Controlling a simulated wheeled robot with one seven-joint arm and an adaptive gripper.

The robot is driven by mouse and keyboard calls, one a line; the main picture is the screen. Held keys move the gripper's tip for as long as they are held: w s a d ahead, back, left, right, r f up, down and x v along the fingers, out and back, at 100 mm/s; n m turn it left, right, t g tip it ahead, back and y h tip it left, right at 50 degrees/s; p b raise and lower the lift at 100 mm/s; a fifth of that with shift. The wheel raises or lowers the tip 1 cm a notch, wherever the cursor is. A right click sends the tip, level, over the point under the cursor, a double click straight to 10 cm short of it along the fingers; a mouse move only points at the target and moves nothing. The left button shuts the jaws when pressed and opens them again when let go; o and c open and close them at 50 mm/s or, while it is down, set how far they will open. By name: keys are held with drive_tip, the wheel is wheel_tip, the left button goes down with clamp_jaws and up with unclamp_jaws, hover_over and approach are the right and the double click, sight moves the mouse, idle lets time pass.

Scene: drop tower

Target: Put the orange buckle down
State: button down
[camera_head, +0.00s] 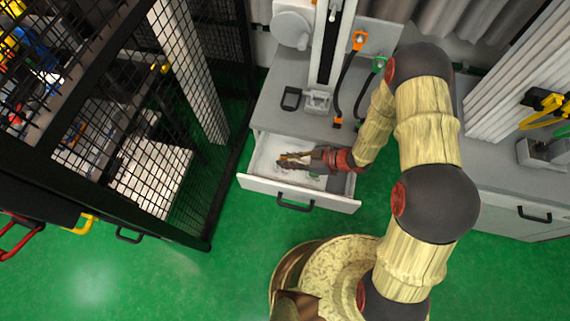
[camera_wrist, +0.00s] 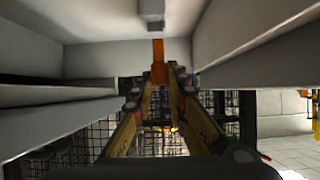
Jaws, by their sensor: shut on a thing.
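My gripper (camera_head: 283,162) is inside the open white drawer (camera_head: 258,185), reaching in from the right. It is shut on the orange buckle (camera_wrist: 158,62), which sticks out beyond the fingertips in the wrist view. The gripper (camera_wrist: 160,85) also shows there, with its two fingers closing toward the buckle. I cannot tell whether the buckle touches the drawer floor.
A grey counter (camera_head: 270,110) stands above the drawer, with a tower (camera_head: 325,45) and hanging straps with orange (camera_head: 360,40) and green (camera_head: 379,64) ends. A black mesh cage (camera_head: 180,150) stands to the left. Green floor (camera_head: 220,270) is clear in front.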

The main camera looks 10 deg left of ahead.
drive_tip(key=shift+w+a+f, duration=0.2)
drive_tip(key=shift+a+f, duration=0.1)
drive_tip(key=shift+f, duration=0.1)
drive_tip(key=shift+w+a+f+b, duration=0.1)
drive_tip(key=shift+f+b, duration=0.95)
drive_tip(key=shift+f, duration=0.55)
drive_tip(key=shift+f, duration=0.15)
drive_tip(key=c, duration=1.8)
unclamp_jaws()
drive_tip(key=shift+o, duration=0.2)
drive_tip(key=shift+r, duration=0.25)
drive_tip(key=p+v, duration=0.4)
drive_tip(key=v, duration=0.8)
drive_tip(key=shift+f, duration=0.1)
